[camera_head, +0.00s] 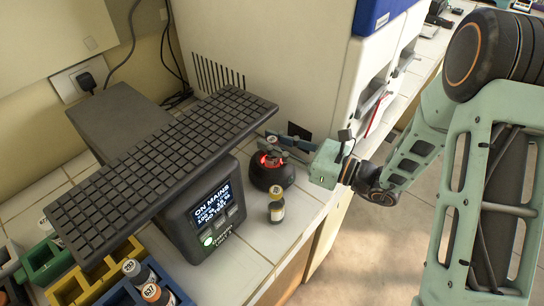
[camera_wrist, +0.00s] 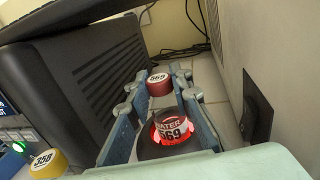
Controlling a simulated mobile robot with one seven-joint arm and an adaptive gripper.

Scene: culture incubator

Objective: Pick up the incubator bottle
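A small bottle with a red band and white numbered top (camera_wrist: 158,78) shows between the fingertips of my gripper (camera_wrist: 158,85) in the wrist view. A gap seems to show on each side of it, so the fingers look open around it. In the head view, my gripper (camera_head: 284,138) reaches in from the right, just above the black incubator (camera_head: 272,178). Its fingers partly hide the bottle there, and I cannot tell contact.
A yellow-banded bottle (camera_head: 277,207) stands in front of the incubator. A dark instrument with a lit screen (camera_head: 216,205) and a long keyboard-like panel (camera_head: 165,160) are to the left. A large cream cabinet (camera_head: 275,50) stands behind. Bottles sit in coloured racks (camera_head: 85,283) at lower left.

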